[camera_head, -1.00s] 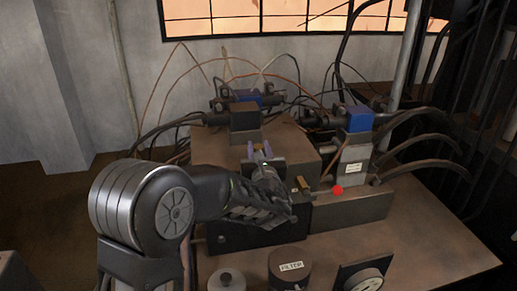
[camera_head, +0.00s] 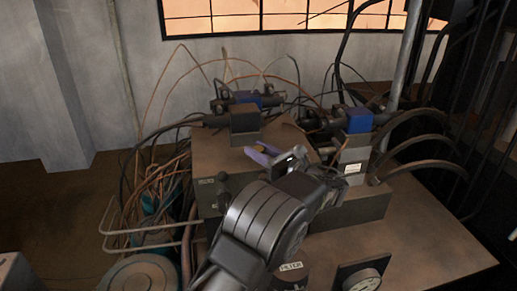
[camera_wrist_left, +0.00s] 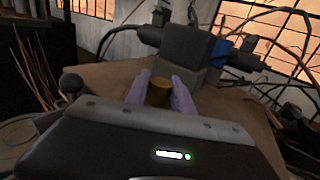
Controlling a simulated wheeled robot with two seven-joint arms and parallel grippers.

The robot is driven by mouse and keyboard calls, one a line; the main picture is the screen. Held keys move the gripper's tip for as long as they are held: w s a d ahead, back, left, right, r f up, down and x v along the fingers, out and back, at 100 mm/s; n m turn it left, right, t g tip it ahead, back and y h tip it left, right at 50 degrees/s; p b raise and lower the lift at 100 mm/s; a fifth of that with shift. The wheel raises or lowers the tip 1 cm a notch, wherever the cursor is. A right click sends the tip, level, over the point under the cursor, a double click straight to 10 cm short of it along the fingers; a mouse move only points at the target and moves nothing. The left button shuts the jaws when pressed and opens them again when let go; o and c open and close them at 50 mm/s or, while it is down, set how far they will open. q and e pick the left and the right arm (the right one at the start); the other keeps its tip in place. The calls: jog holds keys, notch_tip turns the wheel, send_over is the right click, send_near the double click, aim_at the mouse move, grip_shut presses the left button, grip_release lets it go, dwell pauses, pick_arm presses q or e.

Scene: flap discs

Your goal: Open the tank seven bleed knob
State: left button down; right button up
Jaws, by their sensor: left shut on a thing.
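My left gripper (camera_head: 260,153) has purple fingers and reaches over the brown block (camera_head: 210,155). In the left wrist view, its fingers (camera_wrist_left: 158,96) are closed on the sides of a short brass knob (camera_wrist_left: 158,92). In the head view only a sliver of the knob (camera_head: 258,150) shows between the fingers. What the knob's lower end is joined to is hidden, and no tank number is readable. My right gripper is not in view.
A dark valve (camera_head: 244,121) sits behind the fingers. A blue-topped valve (camera_head: 358,121), a gauge (camera_head: 362,281) and a part labelled FILTER (camera_head: 291,267) stand nearby. Hoses and wires crowd the back and right. The bench's right side (camera_head: 440,240) is clear.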

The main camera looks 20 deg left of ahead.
aim_at(263, 152)
pick_arm(q)
jog(key=shift+g, duration=0.3)
jog(key=c, duration=1.1)
grip_release()
jog(key=shift+d, duration=0.1)
jog(key=b+v, duration=0.2)
jog(key=v, duration=0.5)
jog(key=shift+s+d, duration=0.1)
jog(key=shift+d, duration=0.2)
jog(key=shift+f, duration=0.1)
